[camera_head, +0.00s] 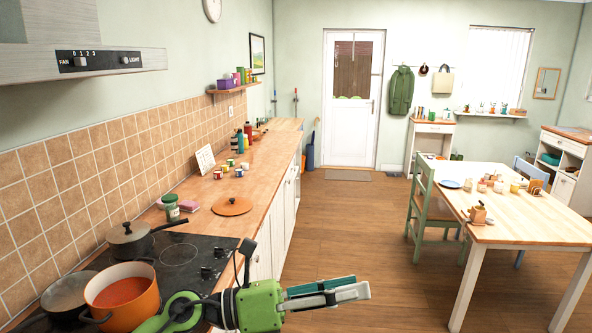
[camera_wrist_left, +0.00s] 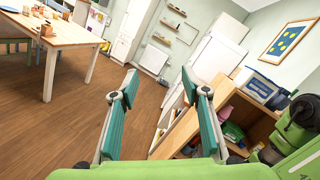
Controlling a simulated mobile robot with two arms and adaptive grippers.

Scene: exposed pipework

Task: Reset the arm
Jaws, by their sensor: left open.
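My left gripper (camera_head: 330,292) reaches in at the bottom of the head view, just right of the stove's front edge and out over the floor. Its green body and teal finger pads show there. In the left wrist view the two fingers (camera_wrist_left: 160,100) stand wide apart with nothing between them, so it is open and empty. My right gripper does not show in either view.
An orange pot (camera_head: 122,292) stands on the black stove (camera_head: 180,255) close to my left arm. The wooden counter (camera_head: 262,170) runs along the left wall. A dining table (camera_head: 520,215) and green chair (camera_head: 436,205) stand at right. Floor (camera_head: 345,220) between is clear.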

